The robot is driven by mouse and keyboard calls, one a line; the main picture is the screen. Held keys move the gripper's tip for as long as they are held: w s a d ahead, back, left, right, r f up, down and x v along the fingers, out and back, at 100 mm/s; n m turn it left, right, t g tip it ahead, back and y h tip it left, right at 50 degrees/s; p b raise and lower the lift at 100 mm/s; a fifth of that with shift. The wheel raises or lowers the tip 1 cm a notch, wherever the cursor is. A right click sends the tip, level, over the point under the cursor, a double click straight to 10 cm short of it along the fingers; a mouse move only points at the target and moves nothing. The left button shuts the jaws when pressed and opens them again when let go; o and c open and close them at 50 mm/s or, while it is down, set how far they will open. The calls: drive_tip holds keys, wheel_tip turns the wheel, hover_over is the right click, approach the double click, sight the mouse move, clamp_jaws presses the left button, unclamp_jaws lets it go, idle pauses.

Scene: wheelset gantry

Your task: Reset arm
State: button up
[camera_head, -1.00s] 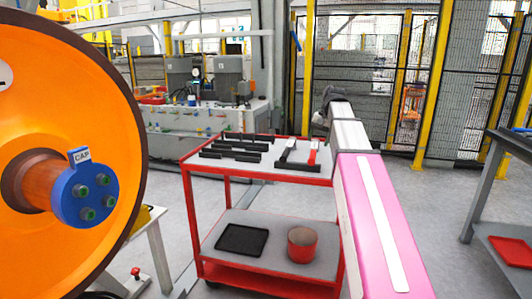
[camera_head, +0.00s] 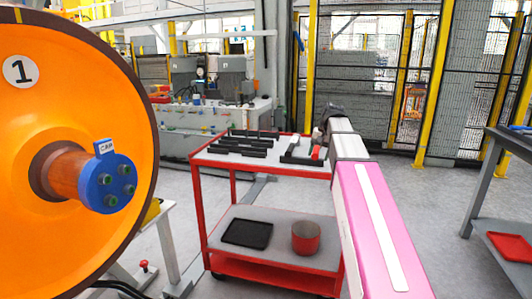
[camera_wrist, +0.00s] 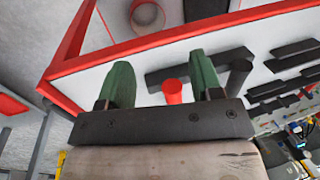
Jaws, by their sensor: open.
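My arm, pink and grey, reaches forward over the right side of the red cart in the head view. My gripper (camera_wrist: 163,78) shows in the wrist view as two green fingers on a dark bar. The fingers are well apart and nothing is between them. A red-ended tool (camera_wrist: 173,92) lies on the cart's pale top beyond the fingers. In the head view the gripper itself is hard to make out at the arm's far end.
The red cart (camera_head: 215,163) bears several black bars (camera_head: 240,150) on top, and a black tray (camera_head: 247,233) and red pot (camera_head: 306,238) below. An orange wheel (camera_head: 95,115) with a blue cap (camera_head: 103,192) stands close at left. A grey table (camera_head: 512,140) is at right; floor between is clear.

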drive_tip(key=s+f+n+h, duration=0.1)
drive_tip(key=s+f, duration=0.5)
drive_tip(key=f, duration=0.6)
drive_tip(key=s+a+f+n+h, duration=0.1)
drive_tip(key=s+f, duration=0.6)
drive_tip(key=f, duration=0.5)
drive_tip(key=s+a+f, duration=0.1)
drive_tip(key=s+f, duration=0.6)
drive_tip(key=f, duration=0.6)
drive_tip(key=shift+n+g+h, duration=0.3)
drive_tip(key=shift+n+h, duration=0.1)
drive_tip(key=shift+a, duration=0.1)
